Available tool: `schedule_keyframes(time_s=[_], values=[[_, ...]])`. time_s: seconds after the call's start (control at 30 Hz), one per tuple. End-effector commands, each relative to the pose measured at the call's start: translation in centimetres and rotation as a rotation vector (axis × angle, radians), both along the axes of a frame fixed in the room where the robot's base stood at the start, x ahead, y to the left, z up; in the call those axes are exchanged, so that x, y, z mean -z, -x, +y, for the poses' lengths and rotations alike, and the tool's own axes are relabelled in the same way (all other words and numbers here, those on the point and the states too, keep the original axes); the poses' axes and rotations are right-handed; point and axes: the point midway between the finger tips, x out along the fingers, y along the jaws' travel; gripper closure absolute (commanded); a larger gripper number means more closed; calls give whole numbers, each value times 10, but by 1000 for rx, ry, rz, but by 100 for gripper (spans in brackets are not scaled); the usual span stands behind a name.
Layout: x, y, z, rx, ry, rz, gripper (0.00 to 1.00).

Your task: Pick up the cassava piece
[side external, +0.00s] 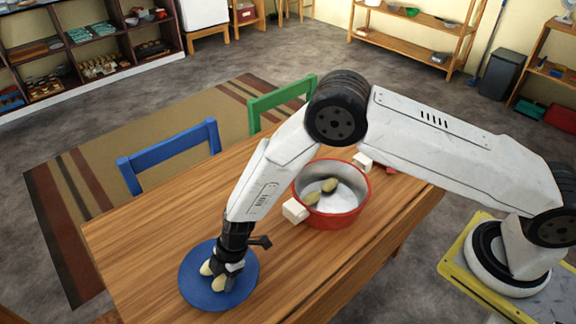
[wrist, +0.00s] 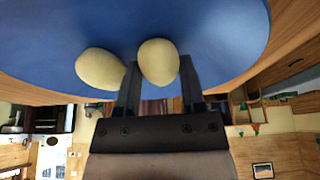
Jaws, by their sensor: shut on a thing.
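My gripper (side external: 222,266) is low over the blue plate (side external: 248,287) on the table, pointing down. In the wrist view, a smooth pale yellow oval piece (wrist: 158,60) sits between the two fingertips (wrist: 158,72), and the gripper is shut on it. A second similar piece (wrist: 100,68) lies on the blue plate just left of the fingers, apart from the held one. In the side view the pale pieces (side external: 219,284) show partly behind the fingers. The held piece looks at or very near the plate's surface. I cannot tell which pale piece is cassava from its look alone.
A red pot (side external: 366,200) holding two brownish-yellow oval pieces (side external: 329,186) stands behind the plate to the right. White cubes (side external: 294,210) sit beside it. A blue chair (side external: 170,145) and a green chair (side external: 280,98) stand at the far table edge. The table's left part is clear.

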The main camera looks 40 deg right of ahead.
Motion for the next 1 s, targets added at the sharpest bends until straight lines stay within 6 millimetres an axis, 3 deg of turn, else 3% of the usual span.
schedule_keyframes(time_s=[0.33,0.6,1.0], values=[[-7,0,0,-1,-1,0,100],[-33,-1,1,0,-3,-2,100],[-78,33,-19,0,-2,-2,100]])
